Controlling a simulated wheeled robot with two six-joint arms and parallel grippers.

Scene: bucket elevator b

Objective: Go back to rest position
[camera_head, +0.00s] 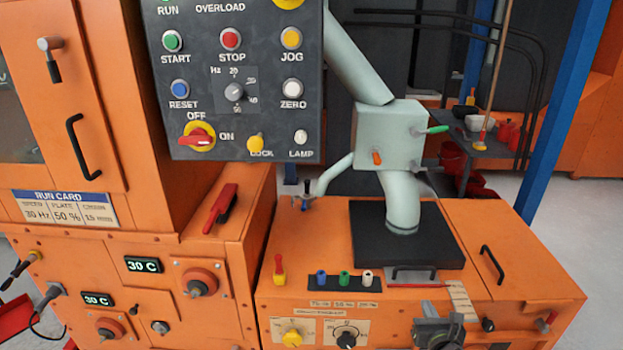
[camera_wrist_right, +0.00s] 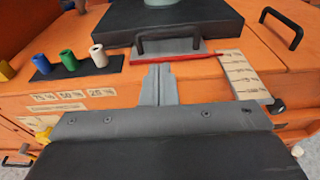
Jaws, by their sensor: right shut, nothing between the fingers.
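My right gripper (camera_head: 440,322) shows at the bottom edge of the head view, in front of the orange cabinet's front top edge. In the right wrist view the gripper (camera_wrist_right: 160,82) has its grey fingers together with nothing between them. They point toward the black handle (camera_wrist_right: 168,40) and the grey plate with a red edge (camera_wrist_right: 180,58) at the foot of the black block. I cannot tell the exact gap between the fingertips and the plate. My left gripper is not in view.
The control panel (camera_head: 236,95) hangs at the upper left, in front of a tall orange cabinet (camera_head: 105,110). Blue, green and white plugs (camera_head: 344,279) stand left of my right gripper. A pale pipe (camera_head: 400,200) rises from the black block (camera_head: 380,240). A blue post (camera_head: 557,110) stands right.

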